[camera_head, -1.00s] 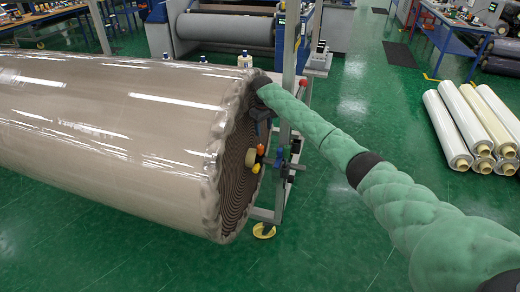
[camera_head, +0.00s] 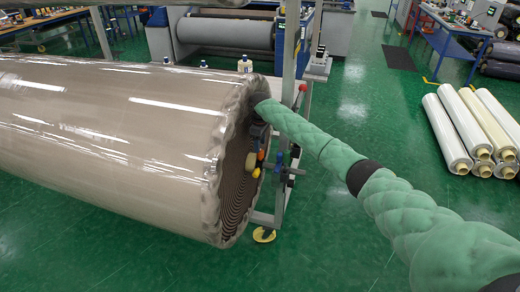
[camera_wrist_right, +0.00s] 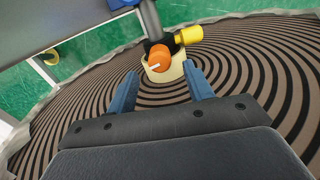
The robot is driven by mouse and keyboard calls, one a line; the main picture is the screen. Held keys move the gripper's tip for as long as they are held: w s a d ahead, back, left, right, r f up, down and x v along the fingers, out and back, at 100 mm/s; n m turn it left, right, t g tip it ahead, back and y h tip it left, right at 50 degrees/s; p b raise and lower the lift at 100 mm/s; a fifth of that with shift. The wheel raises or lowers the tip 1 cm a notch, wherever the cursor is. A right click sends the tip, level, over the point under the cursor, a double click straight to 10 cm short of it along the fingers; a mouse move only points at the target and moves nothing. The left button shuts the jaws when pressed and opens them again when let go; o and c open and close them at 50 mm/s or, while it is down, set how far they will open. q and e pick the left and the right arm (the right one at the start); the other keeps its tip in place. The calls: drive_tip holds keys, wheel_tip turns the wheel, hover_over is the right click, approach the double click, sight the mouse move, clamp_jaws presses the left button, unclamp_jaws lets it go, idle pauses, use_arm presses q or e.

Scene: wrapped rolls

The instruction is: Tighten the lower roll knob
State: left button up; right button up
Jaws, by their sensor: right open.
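A large plastic-wrapped roll (camera_head: 110,140) fills the left of the head view. Its spiral end (camera_wrist_right: 240,75) fills most of the right wrist view. A pale core (camera_wrist_right: 165,72) sits at the spiral's centre. An orange knob (camera_wrist_right: 155,59) and a yellow knob (camera_wrist_right: 188,36) are on a dark clamp there. The orange knob also shows in the head view (camera_head: 279,160). My right gripper (camera_wrist_right: 162,88) is open, its two blue fingers apart with nothing between them, just short of the orange knob. In the head view it is small and partly hidden by the roll's edge. My left gripper is not in view.
A grey metal stand (camera_head: 281,200) with an upright post holds the roll's end. White rolls (camera_head: 465,125) are stacked on the floor at the right. A bottle (camera_head: 245,63) stands behind the roll. The green floor in front is clear.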

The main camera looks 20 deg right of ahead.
sight(260, 154)
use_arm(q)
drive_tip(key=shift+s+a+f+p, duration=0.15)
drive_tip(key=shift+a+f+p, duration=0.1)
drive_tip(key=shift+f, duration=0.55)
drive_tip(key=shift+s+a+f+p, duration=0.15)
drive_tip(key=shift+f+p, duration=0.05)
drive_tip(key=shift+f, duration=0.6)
use_arm(e)
drive_tip(key=shift+f, duration=2.1)
drive_tip(key=c, duration=1)
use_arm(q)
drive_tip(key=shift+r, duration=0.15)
use_arm(e)
drive_tip(key=shift+r, duration=0.1)
